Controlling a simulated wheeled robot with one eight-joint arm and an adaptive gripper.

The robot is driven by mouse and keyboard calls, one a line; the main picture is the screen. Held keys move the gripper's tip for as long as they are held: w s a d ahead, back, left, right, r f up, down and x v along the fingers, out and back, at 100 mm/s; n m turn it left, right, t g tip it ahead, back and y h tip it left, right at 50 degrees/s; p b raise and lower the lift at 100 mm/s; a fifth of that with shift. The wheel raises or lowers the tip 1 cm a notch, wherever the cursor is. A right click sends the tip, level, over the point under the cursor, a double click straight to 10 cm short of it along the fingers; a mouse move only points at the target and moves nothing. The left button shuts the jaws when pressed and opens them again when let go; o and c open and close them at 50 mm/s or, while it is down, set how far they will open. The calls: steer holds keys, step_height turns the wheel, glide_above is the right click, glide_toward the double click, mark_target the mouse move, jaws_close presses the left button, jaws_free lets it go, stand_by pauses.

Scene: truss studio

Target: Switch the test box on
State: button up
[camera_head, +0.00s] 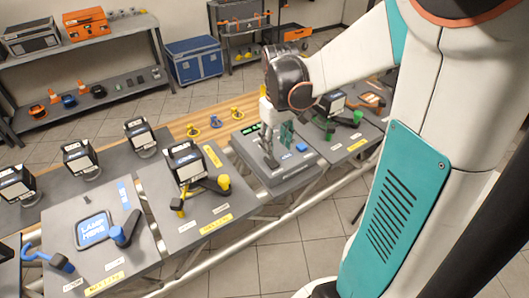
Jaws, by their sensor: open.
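A low grey box (279,177), which looks to be the test box, sits on the bench near the middle of the view. It has a small dark display with green characters (250,128) at its back left and a small blue part (302,147) on top. My gripper (277,148) points down over the top of this box, open, with nothing seen between its fingers. The gripper hides part of the box top, and I cannot make out a switch or whether the fingertips touch the box.
Another panel with green and orange parts (328,124) lies to the right. Yellow and blue pieces (215,122) stand behind on the wood.

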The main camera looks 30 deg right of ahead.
mark_target(275, 166)
step_height(275, 166, down, 8)
steer(key=shift+r+b, duration=0.1)
steer(key=shift+b, duration=0.95)
